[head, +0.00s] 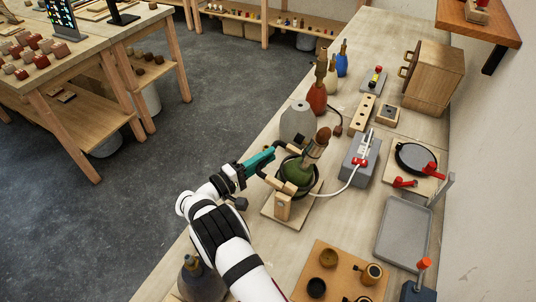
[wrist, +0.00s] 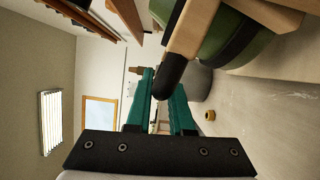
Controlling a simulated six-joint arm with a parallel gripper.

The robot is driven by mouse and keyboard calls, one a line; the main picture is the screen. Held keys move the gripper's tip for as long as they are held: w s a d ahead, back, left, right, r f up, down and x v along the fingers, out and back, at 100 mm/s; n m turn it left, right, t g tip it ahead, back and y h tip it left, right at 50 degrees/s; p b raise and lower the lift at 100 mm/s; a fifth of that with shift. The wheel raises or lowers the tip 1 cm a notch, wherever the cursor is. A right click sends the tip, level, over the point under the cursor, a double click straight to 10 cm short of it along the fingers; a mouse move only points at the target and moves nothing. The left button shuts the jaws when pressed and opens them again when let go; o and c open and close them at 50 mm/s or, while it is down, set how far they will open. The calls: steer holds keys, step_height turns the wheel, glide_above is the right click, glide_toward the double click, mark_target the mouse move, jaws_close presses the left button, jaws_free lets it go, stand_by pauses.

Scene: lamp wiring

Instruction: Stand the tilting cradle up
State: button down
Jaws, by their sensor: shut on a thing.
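The tilting cradle (head: 283,207) stands on a wooden base near the bench's front edge, in the middle of the head view. It has wooden posts and a dark ring around a green bottle-shaped lamp body (head: 297,172). The lamp's neck and brown top (head: 323,135) lean up and to the right. My gripper (head: 270,152), with teal fingers, reaches the cradle's left side. In the wrist view, my gripper (wrist: 165,88) is shut on a black rounded handle (wrist: 173,72) beside the green body (wrist: 240,40).
A grey bottle (head: 298,122) stands close behind the cradle. A grey box (head: 360,158) with red clips is to the right, and a white cable runs from it to the cradle. A wooden board with cups (head: 340,272) lies in front. A grey tray (head: 402,235) is at right.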

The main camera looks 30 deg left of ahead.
steer(key=shift+a+f+n, duration=0.1)
steer(key=shift+f+n, duration=0.6)
steer(key=shift+f, duration=0.6)
steer(key=shift+a+f, duration=0.1)
steer(key=shift+f, duration=0.1)
steer(key=c, duration=0.8)
jaws_free()
steer(key=shift+a+r, duration=0.1)
